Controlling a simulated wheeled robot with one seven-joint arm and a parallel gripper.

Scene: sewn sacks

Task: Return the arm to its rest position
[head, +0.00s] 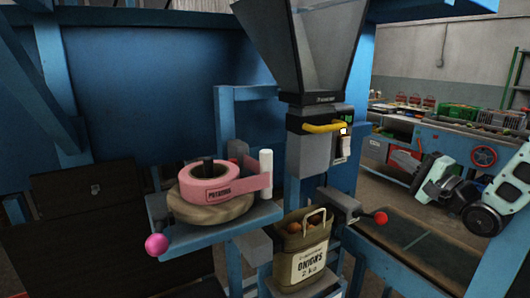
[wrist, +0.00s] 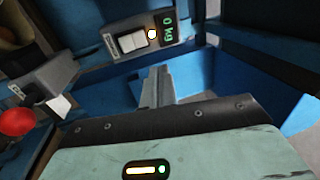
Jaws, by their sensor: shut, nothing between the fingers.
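My arm is at the right of the head view, raised beside the blue frame and clear of the sack and the machine. My gripper shows in the wrist view (wrist: 155,87), its grey fingers together with nothing between them. Its fingertips are not clearly seen in the head view. The pale green hand with a small light bar fills the bottom of the wrist view.
An olive sack (head: 304,262) marked "ONIONS 2 kg" stands open below the dark hopper (head: 305,45), onions showing inside. A pink tape roll (head: 212,186) lies on a blue shelf. Red knob (head: 381,218) projects right of the sack. A display (wrist: 169,32) reads 0 kg.

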